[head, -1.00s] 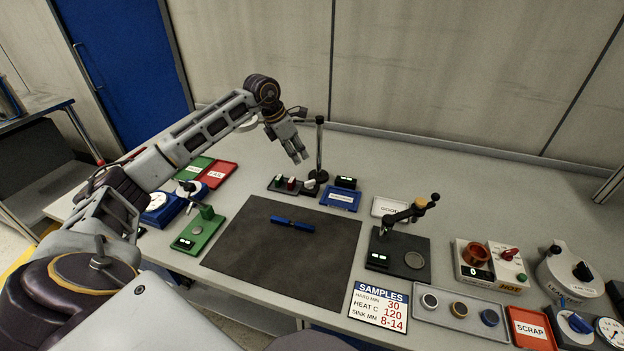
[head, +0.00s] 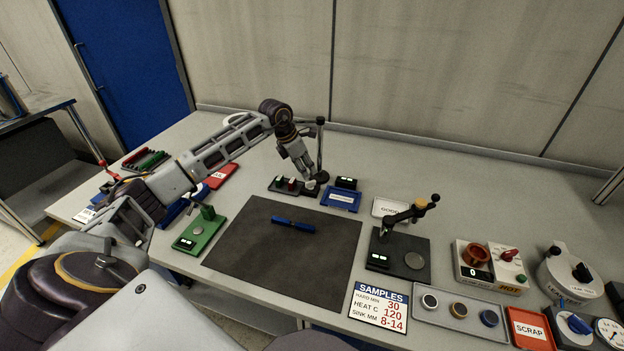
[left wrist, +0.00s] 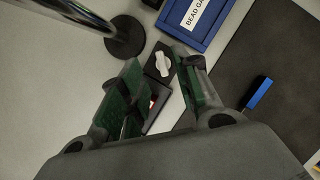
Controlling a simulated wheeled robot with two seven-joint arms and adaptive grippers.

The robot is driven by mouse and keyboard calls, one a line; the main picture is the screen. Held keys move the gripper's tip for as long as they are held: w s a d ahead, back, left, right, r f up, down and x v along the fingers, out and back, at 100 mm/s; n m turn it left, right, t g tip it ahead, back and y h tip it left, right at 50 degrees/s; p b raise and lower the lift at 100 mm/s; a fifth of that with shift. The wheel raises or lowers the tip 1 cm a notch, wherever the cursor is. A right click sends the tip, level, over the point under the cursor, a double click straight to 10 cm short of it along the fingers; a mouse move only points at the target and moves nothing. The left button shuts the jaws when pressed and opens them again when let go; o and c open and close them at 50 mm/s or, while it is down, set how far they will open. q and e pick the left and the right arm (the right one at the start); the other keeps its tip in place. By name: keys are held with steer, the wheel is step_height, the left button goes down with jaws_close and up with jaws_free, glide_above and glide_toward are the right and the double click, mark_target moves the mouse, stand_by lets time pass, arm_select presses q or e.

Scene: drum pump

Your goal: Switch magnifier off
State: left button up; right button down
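My left gripper (head: 308,176) is open, just above a small dark switch box near the foot of the magnifier's post (head: 320,150). A white rotary knob (left wrist: 161,64) on that box shows between the spread green-padded fingers in the left wrist view, apart from them as far as I can tell. A red switch (head: 291,184) stands just left of it in the head view and is partly hidden by a finger in the left wrist view. The post's round black base (left wrist: 125,38) lies close by. The magnifier head is mostly hidden behind my left arm. My right gripper is out of view.
A blue labelled tray (head: 341,199) lies right of the gripper. A dark mat (head: 270,260) with a blue tool (head: 294,225) lies in front. A green stand (head: 200,232) is left, a black lever device (head: 400,245) right. The table behind is clear.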

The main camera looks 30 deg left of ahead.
mark_target(313, 181)
arm_select(q)
steer(key=shift+x, duration=3.3)
jaws_close()
